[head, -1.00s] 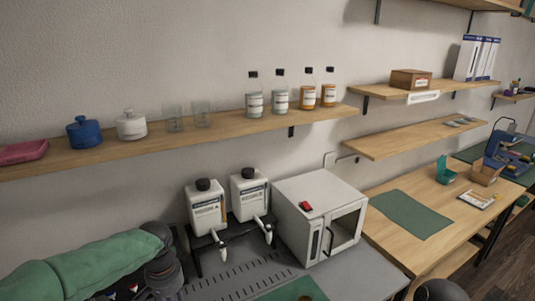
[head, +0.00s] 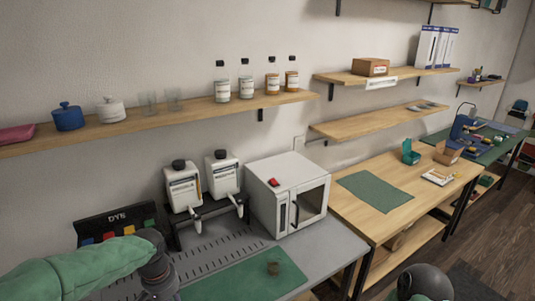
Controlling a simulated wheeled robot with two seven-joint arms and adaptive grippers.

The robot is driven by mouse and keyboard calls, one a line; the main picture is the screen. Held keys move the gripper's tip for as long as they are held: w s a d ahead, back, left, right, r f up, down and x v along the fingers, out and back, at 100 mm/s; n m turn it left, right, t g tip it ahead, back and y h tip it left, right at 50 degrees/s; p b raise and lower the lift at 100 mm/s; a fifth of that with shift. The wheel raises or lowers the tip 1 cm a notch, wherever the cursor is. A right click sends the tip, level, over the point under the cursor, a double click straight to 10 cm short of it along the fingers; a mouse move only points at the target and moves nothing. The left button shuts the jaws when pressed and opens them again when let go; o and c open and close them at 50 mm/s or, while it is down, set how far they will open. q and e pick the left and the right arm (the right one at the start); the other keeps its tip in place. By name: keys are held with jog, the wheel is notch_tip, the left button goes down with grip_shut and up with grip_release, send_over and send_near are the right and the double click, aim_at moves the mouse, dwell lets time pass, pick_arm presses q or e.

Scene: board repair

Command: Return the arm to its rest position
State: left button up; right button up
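My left arm (head: 85,272), in a green sleeve, comes in from the lower left of the head view. Its dark joint (head: 155,262) is over the left part of the grey worktop, in front of a black box with coloured squares. The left gripper's fingers do not show. A dark rounded part of my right arm (head: 425,282) shows at the bottom right edge. The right gripper is out of the picture.
The black box (head: 115,222) stands at left. A wooden table (head: 385,222) is to the right. Shelves (head: 190,112) line the wall.

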pick_arm(q)
jog(key=s+d+f+h, duration=0.2)
jog(key=d+f, duration=0.3)
jog(key=f, duration=0.5)
jog(key=s+d+f+h, duration=0.1)
jog(key=s+d+f, duration=0.1)
jog(key=d+f, duration=0.6)
jog(key=s+d+f+n, duration=0.2)
jog(key=s+d+f, duration=0.1)
jog(key=s+f, duration=1)
jog(key=shift+f+h, duration=0.4)
jog(key=shift+f, duration=0.5)
